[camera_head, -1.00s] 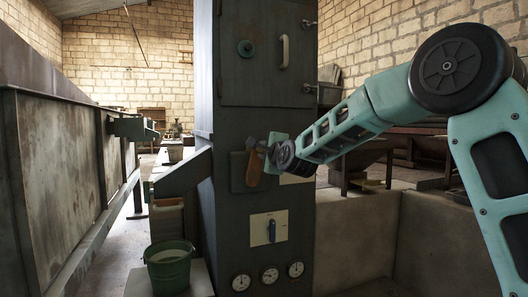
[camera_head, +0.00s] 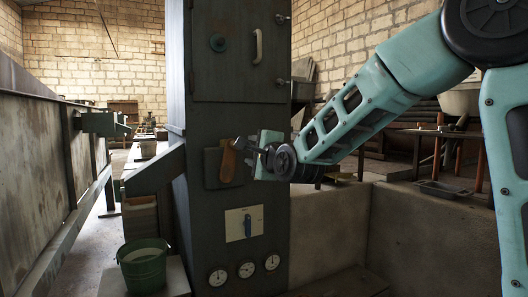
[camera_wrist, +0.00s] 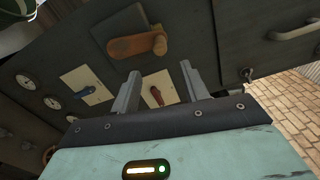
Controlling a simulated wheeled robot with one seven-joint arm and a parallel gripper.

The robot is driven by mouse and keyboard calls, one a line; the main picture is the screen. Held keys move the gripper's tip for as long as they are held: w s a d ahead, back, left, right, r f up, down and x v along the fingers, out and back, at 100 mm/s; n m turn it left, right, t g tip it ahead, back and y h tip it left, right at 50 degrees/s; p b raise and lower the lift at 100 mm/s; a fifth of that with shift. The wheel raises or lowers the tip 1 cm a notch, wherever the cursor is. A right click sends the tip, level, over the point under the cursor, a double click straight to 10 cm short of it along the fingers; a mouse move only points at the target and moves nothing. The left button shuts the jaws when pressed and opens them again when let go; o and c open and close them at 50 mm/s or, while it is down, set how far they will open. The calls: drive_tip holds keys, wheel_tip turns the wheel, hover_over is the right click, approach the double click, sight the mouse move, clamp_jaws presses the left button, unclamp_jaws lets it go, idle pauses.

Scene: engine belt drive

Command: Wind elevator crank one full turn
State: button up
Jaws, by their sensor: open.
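The crank (camera_head: 228,162) has an orange-brown wooden handle on a dark square plate on the grey cabinet's front. In the wrist view the crank (camera_wrist: 135,46) lies beyond the fingertips, toward the top of the picture. My gripper (camera_head: 242,145) is open and empty, just right of the crank in the head view. In the wrist view its two fingers (camera_wrist: 158,74) stand apart with a gap between them and the crank handle. Contact with the crank does not show.
A blue-handled switch (camera_head: 247,226) on a cream plate sits below the crank. A red-handled switch (camera_wrist: 156,96) shows between my fingers. Gauges (camera_head: 246,269) line the cabinet's bottom. A green bucket (camera_head: 143,268) stands at the left, a low concrete wall (camera_head: 330,235) at the right.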

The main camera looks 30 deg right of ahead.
drive_tip(key=s, duration=0.6)
drive_tip(key=shift+s+p, duration=0.15)
drive_tip(key=shift+p, duration=0.2)
